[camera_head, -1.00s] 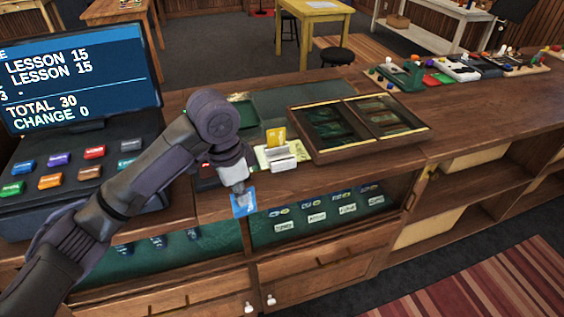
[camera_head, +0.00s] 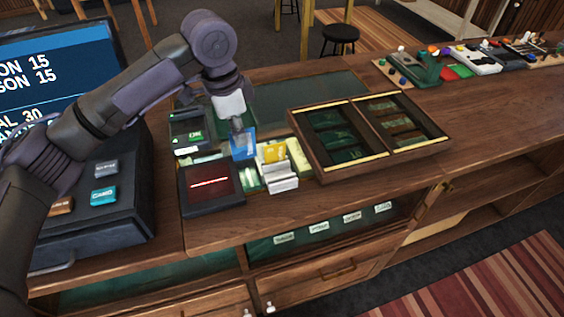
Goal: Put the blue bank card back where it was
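The blue bank card (camera_head: 243,146) hangs upright from the fingertips of my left gripper (camera_head: 237,124). The gripper is shut on the card's upper edge. The card is in front of and just left of a white card holder (camera_head: 281,180) on the counter, in which a yellow card (camera_head: 274,152) stands. A gap shows between the blue card and the yellow one. I cannot tell whether the blue card's lower edge touches the things behind it. My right gripper is not in view.
A dark box with a red top (camera_head: 210,184) and a card terminal (camera_head: 188,131) stand left of the holder. A wooden tray (camera_head: 372,167) with green and brown items lies to the right. The register (camera_head: 95,215) fills the left.

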